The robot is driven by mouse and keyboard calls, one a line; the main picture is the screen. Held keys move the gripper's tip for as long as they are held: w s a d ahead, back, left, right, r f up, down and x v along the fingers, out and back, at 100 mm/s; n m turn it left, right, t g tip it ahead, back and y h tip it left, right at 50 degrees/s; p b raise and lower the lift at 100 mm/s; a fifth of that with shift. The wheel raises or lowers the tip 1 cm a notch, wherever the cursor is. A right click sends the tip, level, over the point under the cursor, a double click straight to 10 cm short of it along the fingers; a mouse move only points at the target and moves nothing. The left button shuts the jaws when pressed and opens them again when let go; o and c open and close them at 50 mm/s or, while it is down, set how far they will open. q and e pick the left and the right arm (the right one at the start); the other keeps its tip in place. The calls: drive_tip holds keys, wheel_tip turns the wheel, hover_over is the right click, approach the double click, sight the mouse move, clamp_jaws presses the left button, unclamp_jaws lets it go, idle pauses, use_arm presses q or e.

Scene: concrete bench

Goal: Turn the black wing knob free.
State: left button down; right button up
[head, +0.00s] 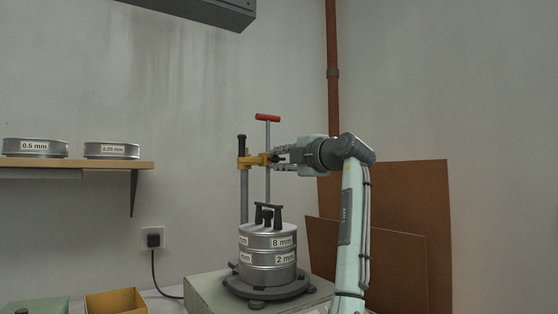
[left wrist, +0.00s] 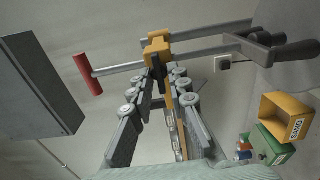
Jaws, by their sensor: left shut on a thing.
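The black wing knob (left wrist: 158,70) sits on the yellow clamp (left wrist: 157,48), between my left gripper's fingertips in the left wrist view. In the head view the knob is mostly hidden by the fingers. My left gripper (head: 276,160) reaches the yellow clamp (head: 250,161) from the right and is shut on the knob. The clamp joins the grey post (head: 244,198) and a thin rod with a red T-handle (head: 267,117), which rises above it. My right gripper is in neither view.
A sieve stack (head: 268,254) with a black bar on top stands below on a round base. A shelf (head: 100,165) holds two sieves at left. A grey box (head: 200,8) hangs above. Brown boards (head: 410,225) lean behind my arm. A yellow bin (head: 117,301) is at lower left.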

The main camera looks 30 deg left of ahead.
use_arm(q)
drive_tip(key=c, duration=1.5)
unclamp_jaws()
drive_tip(key=v, duration=1.2)
drive_tip(key=shift+f, duration=0.1)
